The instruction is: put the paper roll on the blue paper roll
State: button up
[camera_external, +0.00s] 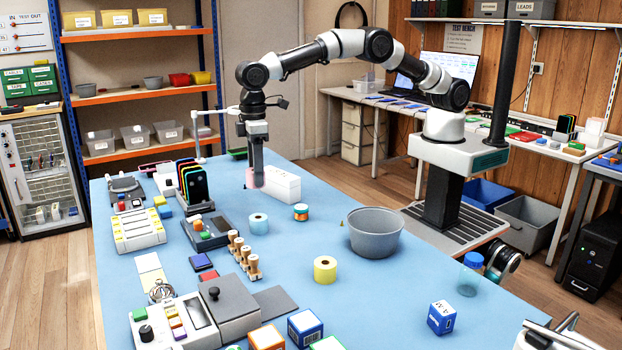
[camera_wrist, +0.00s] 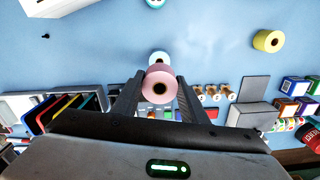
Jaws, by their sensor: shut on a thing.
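My gripper (camera_external: 257,182) is shut on a pink paper roll (camera_wrist: 161,76), held between the two dark fingers (camera_wrist: 159,84) in the wrist view. Only a pink sliver of this roll (camera_external: 249,178) shows beside the fingers in the external view. It is held above the table, in front of a white box. The blue paper roll (camera_external: 259,225) stands upright on the table, nearer the external camera than my gripper. In the wrist view the blue roll (camera_wrist: 158,56) shows just beyond the pink roll, which hides part of it. The two look apart.
A yellow roll (camera_external: 325,269), an orange-and-teal spool (camera_external: 301,212) and a grey bin (camera_external: 376,233) stand to the right. Wooden stamps (camera_external: 245,256) stand close to the blue roll. A white box (camera_external: 281,185) is behind my gripper.

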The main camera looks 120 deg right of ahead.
notch_tip(320, 180, down, 10)
jog(key=shift+r, duration=0.1)
jog(key=o, duration=1.1)
